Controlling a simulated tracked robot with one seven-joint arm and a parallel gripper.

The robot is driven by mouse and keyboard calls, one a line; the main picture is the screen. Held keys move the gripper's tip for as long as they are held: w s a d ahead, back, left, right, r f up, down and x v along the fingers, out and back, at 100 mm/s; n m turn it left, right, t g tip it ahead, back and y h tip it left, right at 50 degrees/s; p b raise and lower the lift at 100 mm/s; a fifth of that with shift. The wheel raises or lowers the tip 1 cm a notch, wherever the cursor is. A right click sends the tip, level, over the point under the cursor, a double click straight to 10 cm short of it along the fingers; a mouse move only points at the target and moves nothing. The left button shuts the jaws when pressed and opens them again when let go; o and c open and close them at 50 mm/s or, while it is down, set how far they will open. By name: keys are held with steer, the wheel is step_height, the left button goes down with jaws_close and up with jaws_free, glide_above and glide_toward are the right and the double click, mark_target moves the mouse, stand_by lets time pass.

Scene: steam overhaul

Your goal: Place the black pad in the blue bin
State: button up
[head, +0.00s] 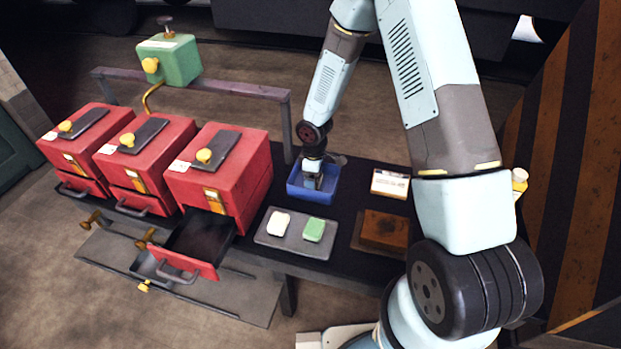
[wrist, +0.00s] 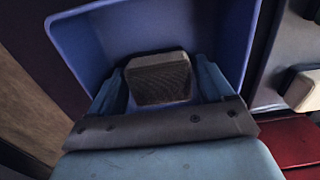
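The black pad (wrist: 160,80) shows in the wrist view as a dark grey-brown block with a ribbed face, between the two fingers of my gripper (wrist: 162,70). The fingers sit close against its left and right sides, and my gripper looks shut on it. The blue bin (head: 293,190) stands on the dark bench in the head view. My gripper (head: 313,182) points down into it, inside its walls. The bin's blue wall (wrist: 76,48) surrounds the pad and fingers in the wrist view. Whether the pad touches the bin floor cannot be told. The pad is not clear in the head view.
A grey tray (head: 292,244) with a white and a green block lies in front of the bin. A white labelled box (head: 390,184) and a brown block (head: 384,229) are to the right. Red cabinets (head: 220,175) stand left, one with its drawer (head: 200,240) open.

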steer(key=shift+r, duration=0.15)
step_height(320, 180, up, 12)
stand_by(0.6)
steer(key=s+d+r+m+t+h, duration=0.15)
steer(key=d+r, duration=0.25)
steer(key=r, duration=0.4)
steer(key=s+d+r+m, duration=0.3)
steer(key=d+r, duration=0.1)
steer(key=r, duration=0.4)
steer(key=s+d+r+m+t, duration=0.1)
steer(key=s+d+r+m, duration=0.2)
steer(key=r, duration=0.4)
steer(key=s+d+r+m+t, duration=0.1)
steer(key=s+d+r+m, duration=0.2)
steer(key=s+r, duration=0.3)
steer(key=s+d+r+m+t+y, duration=0.1)
steer(key=s+r, duration=0.5)
steer(key=s, duration=0.6)
steer(key=shift+d+r+m+t, duration=0.2)
steer(key=shift+d+m+t, duration=0.35)
steer(key=shift+d+m, duration=0.7)
steer(key=shift+s+y, duration=0.1)
steer(key=shift+y, duration=0.15)
